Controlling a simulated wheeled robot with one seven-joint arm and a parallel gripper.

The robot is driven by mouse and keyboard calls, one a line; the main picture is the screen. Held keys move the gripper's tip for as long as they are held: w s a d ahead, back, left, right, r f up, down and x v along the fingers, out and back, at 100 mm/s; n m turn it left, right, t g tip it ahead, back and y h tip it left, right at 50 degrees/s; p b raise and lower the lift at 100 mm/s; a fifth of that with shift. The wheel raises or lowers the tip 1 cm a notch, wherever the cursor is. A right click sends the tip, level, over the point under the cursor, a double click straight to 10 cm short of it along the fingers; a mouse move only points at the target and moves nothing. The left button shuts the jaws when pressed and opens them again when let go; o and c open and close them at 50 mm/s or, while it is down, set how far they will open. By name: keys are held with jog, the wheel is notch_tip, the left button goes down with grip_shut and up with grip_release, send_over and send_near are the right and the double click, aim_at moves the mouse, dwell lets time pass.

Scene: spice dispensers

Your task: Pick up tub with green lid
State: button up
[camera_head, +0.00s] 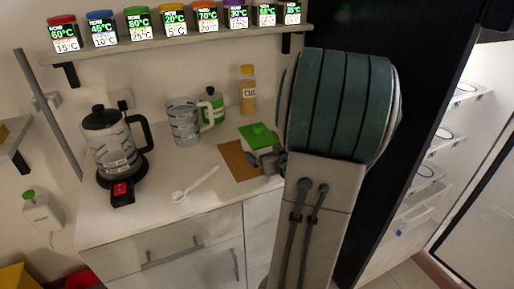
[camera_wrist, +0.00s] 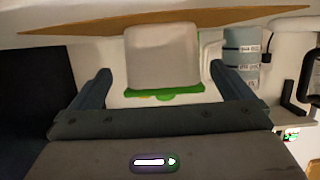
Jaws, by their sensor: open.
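The tub's green lid (camera_head: 258,134) shows in the head view, on the counter beside my arm. In the wrist view the pale tub (camera_wrist: 163,55) appears upside down, with its green lid (camera_wrist: 165,94) toward my palm. My gripper (camera_wrist: 160,72) is open, with one finger on each side of the tub and a visible gap to each. In the head view my gripper (camera_head: 265,160) is just in front of the tub and hides part of it.
A white spoon (camera_head: 195,185) lies in front. A shelf (camera_head: 170,40) holds several spice dispensers.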

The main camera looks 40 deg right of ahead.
jog(key=x, duration=0.4)
jog(key=shift+w+f+b, duration=0.2)
jog(key=shift+f+b, duration=0.2)
jog(key=shift+f, duration=0.1)
jog(key=shift+w+f, duration=0.1)
jog(key=shift+w, duration=0.35)
jog(key=c, duration=1.3)
